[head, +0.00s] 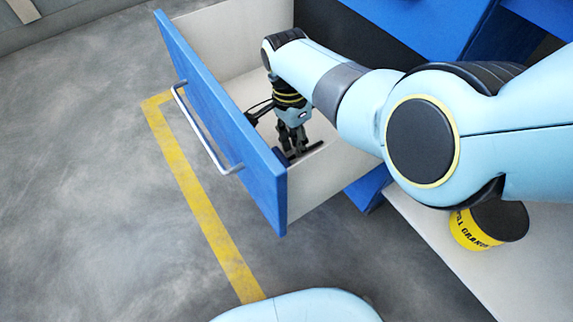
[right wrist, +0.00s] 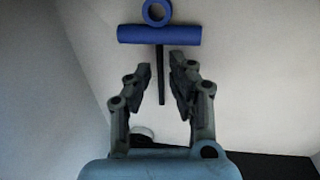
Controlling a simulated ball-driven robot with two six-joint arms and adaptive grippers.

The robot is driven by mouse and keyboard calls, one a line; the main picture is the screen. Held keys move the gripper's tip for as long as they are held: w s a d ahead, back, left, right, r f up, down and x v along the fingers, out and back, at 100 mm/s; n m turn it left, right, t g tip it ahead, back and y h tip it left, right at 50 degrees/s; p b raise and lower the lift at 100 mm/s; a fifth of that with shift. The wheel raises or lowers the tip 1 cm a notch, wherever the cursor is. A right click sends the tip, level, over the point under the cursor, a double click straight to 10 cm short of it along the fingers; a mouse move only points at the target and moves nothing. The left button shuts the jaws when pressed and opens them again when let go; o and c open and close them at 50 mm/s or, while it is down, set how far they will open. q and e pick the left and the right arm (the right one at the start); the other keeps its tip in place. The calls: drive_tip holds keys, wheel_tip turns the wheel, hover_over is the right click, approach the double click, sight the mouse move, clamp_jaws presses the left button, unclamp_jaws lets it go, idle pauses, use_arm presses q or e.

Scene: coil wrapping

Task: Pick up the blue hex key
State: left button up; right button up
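The blue hex key (right wrist: 160,34) shows in the right wrist view, with a blue T-shaped handle, a ring at its end and a thin dark shaft. It lies on the pale drawer floor. My right gripper (right wrist: 158,72) is open, with one finger on each side of the shaft, below the handle in the picture; I cannot tell whether it touches. My left gripper is in neither view.
The drawer's blue front with a metal handle (head: 205,135) stands pulled out, and its pale side walls surround my right gripper. A black and yellow tin (head: 478,228) sits on a pale surface at right. A yellow line marks the grey floor.

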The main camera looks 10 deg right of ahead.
wheel_tip(320, 180, down, 2)
drive_tip(key=shift+s+f+b, duration=0.1)
drive_tip(key=shift+s+b, duration=0.05)
drive_tip(key=shift+b, duration=0.25)
drive_tip(key=shift+c, duration=0.3)
clamp_jaws()
drive_tip(key=shift+r, duration=0.2)
